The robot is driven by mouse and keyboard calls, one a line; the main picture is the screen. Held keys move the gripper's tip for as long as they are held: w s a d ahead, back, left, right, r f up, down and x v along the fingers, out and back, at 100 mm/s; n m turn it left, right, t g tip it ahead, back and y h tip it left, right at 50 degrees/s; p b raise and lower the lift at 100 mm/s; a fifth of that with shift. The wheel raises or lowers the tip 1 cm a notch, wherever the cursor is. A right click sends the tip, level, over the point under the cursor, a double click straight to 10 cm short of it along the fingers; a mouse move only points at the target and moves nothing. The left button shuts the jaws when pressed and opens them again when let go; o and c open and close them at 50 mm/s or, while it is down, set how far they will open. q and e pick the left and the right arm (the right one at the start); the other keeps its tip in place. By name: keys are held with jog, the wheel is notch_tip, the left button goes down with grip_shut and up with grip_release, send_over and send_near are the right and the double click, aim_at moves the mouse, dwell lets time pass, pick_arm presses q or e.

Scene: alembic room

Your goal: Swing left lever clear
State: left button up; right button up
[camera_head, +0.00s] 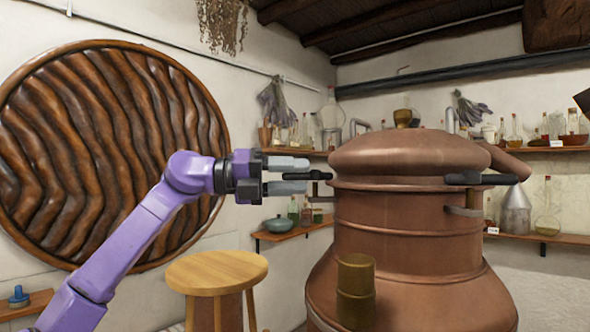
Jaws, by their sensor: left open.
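The copper alembic (410,235) stands right of centre, with a domed lid (408,155) on top. The left lever (321,175) is a short black bar at the left edge of the lid's rim, pointing left. A second black lever (485,179) lies at the right side of the rim. My left gripper (300,175) comes in from the left on the purple arm. Its grey fingers are apart, one above and one below the left lever's outer end in the picture. I cannot tell if they touch it. My right gripper is out of view.
A round wooden stool (217,271) stands at lower left. A brass cylinder (356,290) shows in front of the alembic's body. Wall shelves with bottles are behind, including the right shelf (560,239). A large round carved panel (100,150) hangs on the left wall.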

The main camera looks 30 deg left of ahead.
pick_arm(q)
jog(key=shift+s+d+r, duration=0.1)
jog(key=shift+s, duration=0.1)
grip_shut()
jog(key=shift+w, duration=0.15)
jog(key=shift+w+r+m+g+h+p, duration=0.15)
jog(key=shift+w+m+g+h+p, duration=0.1)
jog(key=shift+m+g+h+p, duration=0.75)
jog(key=shift+w+a+m+g+h+p, duration=0.15)
jog(key=shift+w+m+g+h+p, duration=0.25)
jog(key=shift+m+g+p, duration=1.05)
jog(key=shift+w+a+m+g+h+p, duration=0.15)
jog(key=shift+w+m+g+h+p, duration=0.25)
jog(key=shift+m+g+p, duration=1.05)
jog(key=shift+w+a+m+g+h+p, duration=0.15)
jog(key=shift+w+m+g+h+p, duration=0.35)
jog(key=shift+g+p, duration=1.8)
jog(key=shift+s+g+b, duration=0.1)
jog(key=shift+g+b, duration=0.25)
jog(key=shift+g, duration=0.15)
grip_release()
